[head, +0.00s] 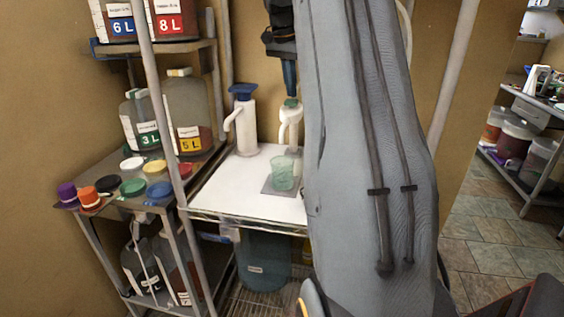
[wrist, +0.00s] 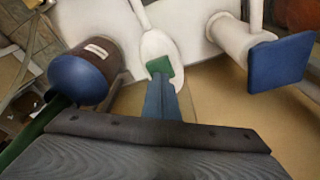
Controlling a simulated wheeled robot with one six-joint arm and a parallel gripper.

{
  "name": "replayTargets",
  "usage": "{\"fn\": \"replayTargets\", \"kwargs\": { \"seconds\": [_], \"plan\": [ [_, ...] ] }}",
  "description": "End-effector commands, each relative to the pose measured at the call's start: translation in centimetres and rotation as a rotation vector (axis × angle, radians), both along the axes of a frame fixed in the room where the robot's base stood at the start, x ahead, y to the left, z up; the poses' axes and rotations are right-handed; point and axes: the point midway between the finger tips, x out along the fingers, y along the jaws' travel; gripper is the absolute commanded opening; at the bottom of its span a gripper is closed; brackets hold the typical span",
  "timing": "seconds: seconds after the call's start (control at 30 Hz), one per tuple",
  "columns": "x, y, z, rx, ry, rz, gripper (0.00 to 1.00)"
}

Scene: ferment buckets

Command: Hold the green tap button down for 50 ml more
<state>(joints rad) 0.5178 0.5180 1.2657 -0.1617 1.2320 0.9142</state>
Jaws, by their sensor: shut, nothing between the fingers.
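The green tap button (head: 291,103) sits on top of a white tap (head: 289,124) at the back of the white counter. My gripper (head: 290,92) is shut and empty, pointing down right over the button. In the wrist view the shut fingertips (wrist: 161,80) overlap the near edge of the green button (wrist: 160,65). They look in contact or nearly so; I cannot tell whether the button is pressed. A translucent green cup (head: 284,174) stands below the spout on a grey plate (head: 270,187). Its liquid level is too small to read.
A second white tap with a blue button (head: 243,90) stands left of the green one; it shows at right in the wrist view (wrist: 282,62). Jugs and coloured lids (head: 133,187) fill the left shelf. My arm hides the counter's right side.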

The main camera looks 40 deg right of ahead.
Motion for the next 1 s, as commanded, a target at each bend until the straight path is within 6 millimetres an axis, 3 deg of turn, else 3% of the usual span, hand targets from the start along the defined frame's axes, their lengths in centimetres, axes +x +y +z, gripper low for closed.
{"fn": "replayTargets", "kwargs": {
  "seconds": [1.0],
  "plan": [
    [0.0,0.0,-1.9,0.001,0.001,0.000,0.00]
  ]
}}
